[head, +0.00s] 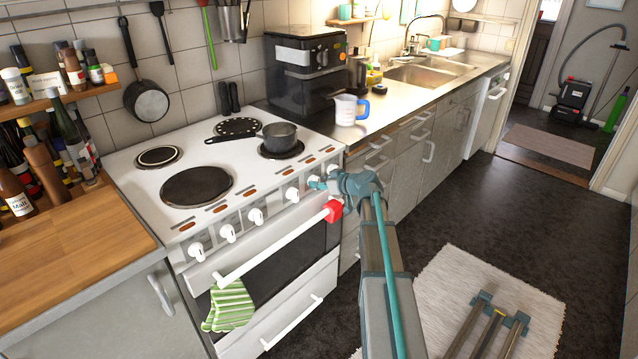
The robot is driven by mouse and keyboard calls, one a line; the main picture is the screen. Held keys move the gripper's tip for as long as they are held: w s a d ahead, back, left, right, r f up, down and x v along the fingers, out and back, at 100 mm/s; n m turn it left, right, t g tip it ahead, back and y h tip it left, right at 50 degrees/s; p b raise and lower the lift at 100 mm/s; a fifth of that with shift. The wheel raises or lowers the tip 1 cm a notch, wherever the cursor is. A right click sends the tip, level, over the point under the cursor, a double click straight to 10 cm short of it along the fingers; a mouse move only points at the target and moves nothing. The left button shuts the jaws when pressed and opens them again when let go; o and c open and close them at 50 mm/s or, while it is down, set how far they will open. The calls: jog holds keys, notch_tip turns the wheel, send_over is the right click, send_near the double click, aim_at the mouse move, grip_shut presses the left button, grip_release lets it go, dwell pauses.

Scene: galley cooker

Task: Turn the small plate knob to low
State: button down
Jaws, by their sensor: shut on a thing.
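The white cooker (130,200) has a row of white knobs along its front panel. Knobs at the left (196,252), beside it (228,233), mid-panel (256,216) and right of middle (292,194) are in plain view. My gripper (318,183) is at the right part of the panel, shut on a knob there that its fingers mostly hide. The knob's pointer cannot be read. A small plate (158,156) with a pale ring lies at the back left of the hob, behind a large dark plate (196,187).
A small pan (279,134) stands on the right plate. The oven handle (270,245) runs below the knobs, with a red block (334,210) at its right end close under my gripper. A striped green cloth (230,305) hangs there. A measuring jug (346,109) stands on the counter.

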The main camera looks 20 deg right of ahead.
jog(key=shift+f+m+b, duration=0.1)
jog(key=shift+m+b, duration=0.2)
jog(key=shift+b, duration=0.05)
jog(key=m+y+b, duration=0.2)
jog(key=m, duration=0.1)
jog(key=m+y+b, duration=0.1)
jog(key=m+y, duration=0.1)
jog(key=shift+w+d+g, duration=0.2)
jog(key=shift+d+g, duration=0.15)
jog(key=shift+g, duration=0.05)
jog(key=shift+m, duration=0.3)
dwell(0.4)
jog(key=c, duration=1)
grip_release()
